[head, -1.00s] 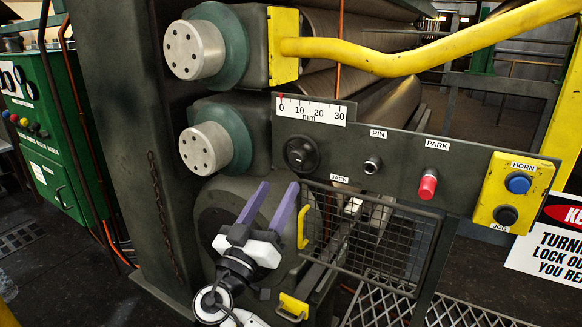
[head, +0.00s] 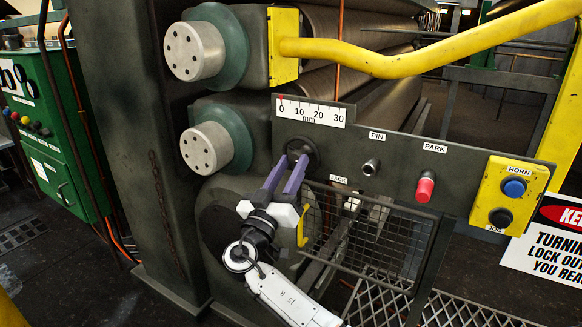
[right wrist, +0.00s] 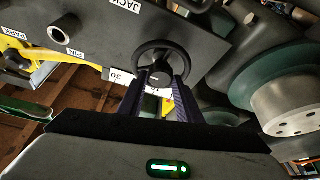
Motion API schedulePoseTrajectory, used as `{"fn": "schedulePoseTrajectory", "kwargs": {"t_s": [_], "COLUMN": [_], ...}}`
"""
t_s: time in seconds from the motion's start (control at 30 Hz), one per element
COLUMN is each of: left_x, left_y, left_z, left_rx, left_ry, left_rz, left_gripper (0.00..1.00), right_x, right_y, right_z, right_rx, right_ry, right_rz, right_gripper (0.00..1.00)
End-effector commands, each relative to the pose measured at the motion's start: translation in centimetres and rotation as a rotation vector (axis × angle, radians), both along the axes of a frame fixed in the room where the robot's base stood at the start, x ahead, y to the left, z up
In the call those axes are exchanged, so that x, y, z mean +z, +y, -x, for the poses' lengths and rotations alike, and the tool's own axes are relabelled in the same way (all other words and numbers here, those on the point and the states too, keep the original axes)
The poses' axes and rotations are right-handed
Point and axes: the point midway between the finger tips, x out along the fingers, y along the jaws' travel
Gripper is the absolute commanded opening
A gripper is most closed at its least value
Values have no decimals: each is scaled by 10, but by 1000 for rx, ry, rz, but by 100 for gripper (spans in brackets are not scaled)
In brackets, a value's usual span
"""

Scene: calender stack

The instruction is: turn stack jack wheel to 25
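The black jack wheel (head: 307,146) is on the grey panel (head: 400,152) above the JACK label (head: 339,180); it also shows in the right wrist view (right wrist: 163,45). The mm scale (head: 310,110) above it runs from 0 to 30, with a red pointer (head: 280,98) near 0. My right gripper (head: 293,160) is open, its two purple fingers pointing up at the wheel. In the right wrist view its fingertips (right wrist: 162,80) overlap the near part of the rim, one on each side of the hub. I cannot tell whether they touch. My left gripper is out of view.
Right of the wheel are the PIN knob (head: 371,167), the red PARK knob (head: 425,188) and a yellow HORN and JOG box (head: 510,192). A wire mesh guard (head: 385,235) with a yellow handle (head: 303,226) is below. A yellow rail (head: 400,62) crosses above. Rollers (head: 212,148) are at left.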

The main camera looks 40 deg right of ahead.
Motion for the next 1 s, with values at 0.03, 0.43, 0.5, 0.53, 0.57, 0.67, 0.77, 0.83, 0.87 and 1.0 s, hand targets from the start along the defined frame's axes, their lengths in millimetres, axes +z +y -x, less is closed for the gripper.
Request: {"fn": "schedulePoseTrajectory", "kwargs": {"t_s": [0.03,0.43,0.5,0.53,0.57,0.67,0.77,0.83,0.87,1.0], "left_x": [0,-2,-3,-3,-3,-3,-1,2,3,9], "left_y": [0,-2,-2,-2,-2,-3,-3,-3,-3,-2], "left_z": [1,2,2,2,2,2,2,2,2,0], "left_rx": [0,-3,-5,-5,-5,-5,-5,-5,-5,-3], "left_ry": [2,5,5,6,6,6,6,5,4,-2], "left_rz": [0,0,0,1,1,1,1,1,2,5], "left_gripper": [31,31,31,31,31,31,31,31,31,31], "right_x": [0,0,0,0,0,1,1,2,3,3], "right_y": [0,0,0,0,0,0,0,0,0,0], "right_z": [0,1,1,2,2,2,3,3,3,3], "right_rx": [0,0,1,0,0,1,1,2,1,1], "right_ry": [0,41,71,87,104,167,240,289,310,401], "right_rz": [0,18,32,38,45,72,101,121,130,167], "right_gripper": [23,9,9,9,9,9,9,9,9,9]}}
